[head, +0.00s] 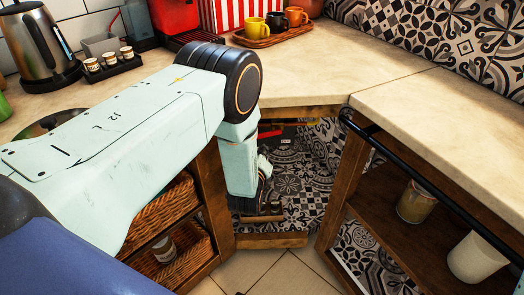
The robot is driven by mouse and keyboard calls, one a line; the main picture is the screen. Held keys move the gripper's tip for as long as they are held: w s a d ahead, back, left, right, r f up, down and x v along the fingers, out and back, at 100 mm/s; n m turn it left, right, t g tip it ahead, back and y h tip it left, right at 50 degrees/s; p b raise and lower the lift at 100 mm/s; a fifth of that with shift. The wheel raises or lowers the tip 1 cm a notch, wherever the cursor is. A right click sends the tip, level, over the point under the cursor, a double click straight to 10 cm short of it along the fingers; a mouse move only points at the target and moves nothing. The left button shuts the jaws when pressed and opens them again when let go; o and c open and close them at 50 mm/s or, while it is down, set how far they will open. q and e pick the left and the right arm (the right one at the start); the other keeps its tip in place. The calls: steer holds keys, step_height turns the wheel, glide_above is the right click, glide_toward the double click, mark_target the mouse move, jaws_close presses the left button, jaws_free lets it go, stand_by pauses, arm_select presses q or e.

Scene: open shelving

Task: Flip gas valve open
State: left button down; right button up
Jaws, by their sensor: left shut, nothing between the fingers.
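A small red bar (270,133), which looks like the valve's lever, shows in the back of the open corner cabinet (270,241), near its top. A bit of yellow (312,122) shows to its right. The pipe and valve body are too dark and small to make out. My left arm reaches in from the left and bends down at the cabinet opening. My left gripper (264,190) hangs there, shut and empty, below the red bar in the picture. Whether it touches anything cannot be told. My right gripper is out of view.
The beige countertop (310,65) overhangs the opening. Left shelves hold wicker baskets (165,210); right shelves hold a can (415,203) and a white container (478,258). A black rail (430,178) runs along the right counter. A kettle (40,45) and cup tray (272,36) stand above.

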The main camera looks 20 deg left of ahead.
arm_select(q)
steer(key=d+p+v, duration=0.1)
steer(key=p+v, duration=0.1)
steer(key=v, duration=0.7)
steer(key=shift+d+f+p, duration=0.3)
steer(key=shift+d, duration=0.15)
